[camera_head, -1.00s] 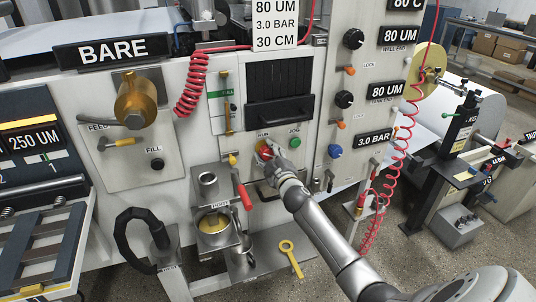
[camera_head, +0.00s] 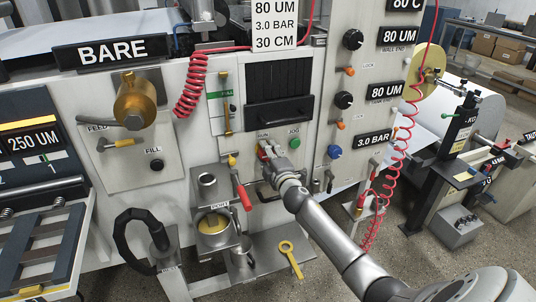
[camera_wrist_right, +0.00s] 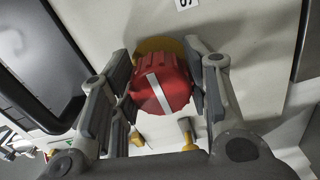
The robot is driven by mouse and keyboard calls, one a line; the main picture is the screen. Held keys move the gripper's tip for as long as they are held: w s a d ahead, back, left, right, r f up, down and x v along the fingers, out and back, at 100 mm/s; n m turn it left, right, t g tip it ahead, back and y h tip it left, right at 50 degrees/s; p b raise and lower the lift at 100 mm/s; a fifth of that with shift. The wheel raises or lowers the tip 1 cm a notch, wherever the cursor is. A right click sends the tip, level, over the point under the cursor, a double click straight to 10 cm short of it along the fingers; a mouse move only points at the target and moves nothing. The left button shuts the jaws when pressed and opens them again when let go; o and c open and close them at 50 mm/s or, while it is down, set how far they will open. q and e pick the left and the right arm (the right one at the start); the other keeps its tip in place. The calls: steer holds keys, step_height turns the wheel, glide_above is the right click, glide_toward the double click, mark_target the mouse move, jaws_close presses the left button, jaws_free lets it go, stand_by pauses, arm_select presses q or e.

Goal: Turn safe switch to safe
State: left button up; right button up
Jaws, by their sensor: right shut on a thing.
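The safe switch is a red knob (camera_wrist_right: 161,84) with a white pointer stripe and a yellow ring (camera_wrist_right: 160,46) behind it, on the pale machine panel. In the right wrist view its stripe runs tilted, from upper left to lower right. My right gripper (camera_wrist_right: 163,88) is shut on the knob, with one finger on each side. In the head view the right gripper (camera_head: 270,154) covers most of the knob, below a small "RUN" label (camera_head: 263,135). My left gripper is not in view.
A green JOG button (camera_head: 294,143) sits just right of the knob. A red-handled lever (camera_head: 242,192) and a metal cup (camera_head: 213,223) are below left. A red coiled hose (camera_head: 192,85) hangs at upper left. A yellow key-shaped tool (camera_head: 290,258) lies on the lower shelf.

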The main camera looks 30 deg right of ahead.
stand_by(0.3)
steer(key=o, duration=1)
steer(key=shift+o, duration=0.2)
steer(key=v, duration=1.2)
steer(key=shift+f, duration=0.1)
